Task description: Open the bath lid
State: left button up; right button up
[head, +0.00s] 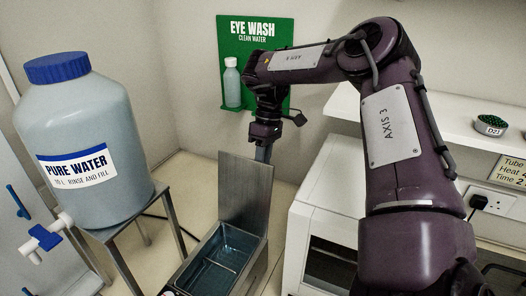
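The bath (262,262) is a metal box on the bench at bottom centre, with blue-tinted water or lining visible inside. Its grey metal lid (243,198) stands nearly upright at the back of the bath, so the bath is open. My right gripper (263,153) points down at the lid's top right edge. Its grey fingertips overlap the lid's top in the picture; I cannot tell whether they touch it or whether they are open or shut. My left gripper is not in view.
A large pure water barrel (85,135) with a tap stands on a metal stand at left. A white machine (325,205) is right of the bath. A green eye wash board (255,35) with a bottle (231,85) hangs behind. A white shelf (440,120) holds a small tub (490,125).

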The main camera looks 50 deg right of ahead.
jog(key=v, duration=0.8)
jog(key=shift+a+b, duration=0.15)
jog(key=shift+b, duration=0.25)
jog(key=shift+s+f, duration=0.1)
